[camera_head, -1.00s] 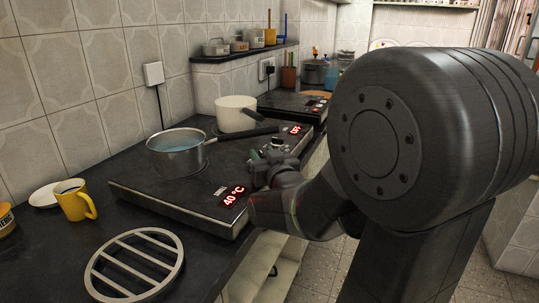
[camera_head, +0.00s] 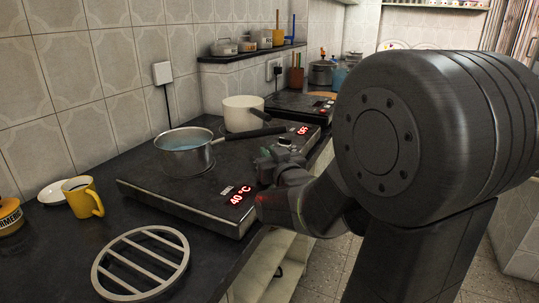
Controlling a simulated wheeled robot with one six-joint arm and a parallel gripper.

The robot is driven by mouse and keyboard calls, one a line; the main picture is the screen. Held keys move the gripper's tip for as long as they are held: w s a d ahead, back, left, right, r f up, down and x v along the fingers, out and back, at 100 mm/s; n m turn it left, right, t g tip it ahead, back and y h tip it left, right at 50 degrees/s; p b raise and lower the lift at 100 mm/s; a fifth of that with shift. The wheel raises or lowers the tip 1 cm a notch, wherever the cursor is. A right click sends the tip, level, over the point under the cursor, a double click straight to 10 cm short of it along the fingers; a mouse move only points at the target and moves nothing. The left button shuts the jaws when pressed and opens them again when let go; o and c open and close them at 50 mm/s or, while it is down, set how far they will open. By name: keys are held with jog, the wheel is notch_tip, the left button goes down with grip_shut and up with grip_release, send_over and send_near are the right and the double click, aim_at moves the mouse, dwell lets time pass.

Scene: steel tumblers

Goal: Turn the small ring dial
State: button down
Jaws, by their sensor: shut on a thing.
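The near cooktop (camera_head: 180,190) is a dark slab with two red displays, one reading 40 °C (camera_head: 241,197) and one reading OFF (camera_head: 303,130). My gripper (camera_head: 279,158) is at its front right edge, between the two displays, seen from behind. It is shut on the small ring dial, which is mostly hidden by the fingers and wrist. A small pale knob-like part (camera_head: 285,141) shows just beyond the fingers; I cannot tell whether it belongs to this dial. A steel saucepan (camera_head: 186,160) with bluish liquid stands on the cooktop, its dark handle pointing right.
A cream pot (camera_head: 243,118) stands behind the saucepan. A yellow mug (camera_head: 84,199), a white saucer (camera_head: 52,194) and a round slatted trivet (camera_head: 140,265) are on the counter at left. A second cooktop (camera_head: 290,104) lies farther back. My arm blocks the right side.

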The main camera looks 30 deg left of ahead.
jog(key=shift+d+f+n+g+y+b, duration=0.1)
jog(key=shift+f+n+g+y+b, duration=0.05)
jog(key=shift+n+g+y+b, duration=0.65)
jog(key=shift+w+n+g+y+p, duration=0.1)
jog(key=shift+n+g+y+p, duration=0.3)
jog(key=shift+g, duration=0.5)
jog(key=n+g+p, duration=0.2)
jog(key=g+p, duration=0.1)
jog(key=n+g+y+p, duration=0.1)
jog(key=g, duration=0.1)
jog(key=shift+r, duration=0.3)
jog(key=n+g+p, duration=0.3)
jog(key=g, duration=0.1)
jog(key=shift+f, duration=0.15)
jog(key=shift+n+g, duration=0.3)
jog(key=shift+g, duration=0.1)
jog(key=c, duration=1.5)
grip_release()
